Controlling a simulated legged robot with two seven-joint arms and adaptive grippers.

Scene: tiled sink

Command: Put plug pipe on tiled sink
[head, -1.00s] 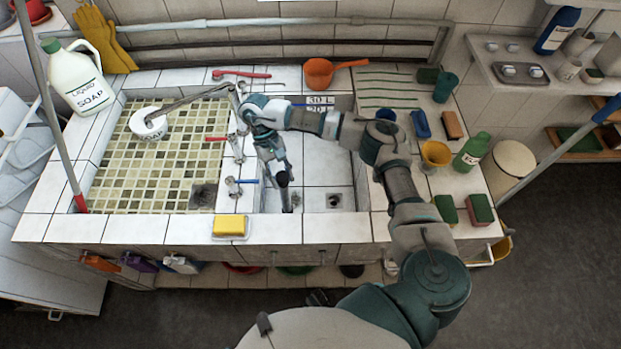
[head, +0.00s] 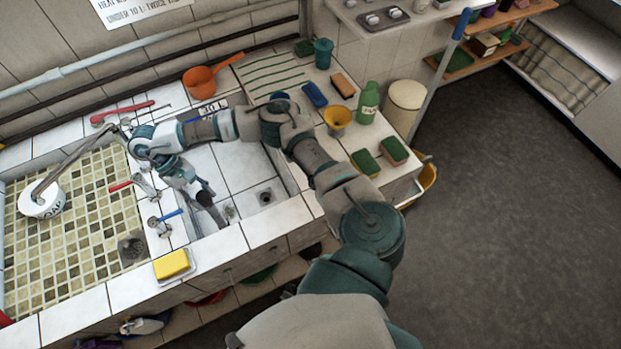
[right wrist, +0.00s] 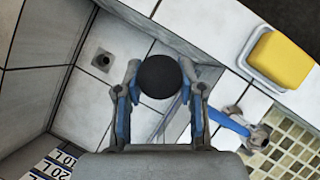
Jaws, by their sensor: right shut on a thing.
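The tiled sink (head: 225,245) has a left basin with yellow-green mosaic and a right basin (head: 238,170) with white tiles. My right gripper (head: 199,188) is over the left part of the white basin. It is shut on the dark plug pipe (head: 210,208), seen as a round black end (right wrist: 159,77) between both fingers in the right wrist view. The pipe's lower end is hard to make out. A drain (head: 265,198) lies in the white basin floor, to the right of the pipe; it also shows in the right wrist view (right wrist: 102,60). My left gripper is not in view.
Taps (head: 160,222) stand on the divider left of my gripper. Yellow soap (head: 171,264) sits on the front rim. An orange scoop (head: 203,78) lies at the back. A yellow funnel (head: 338,117), a green bottle (head: 368,102) and sponges (head: 366,162) stand on the right counter.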

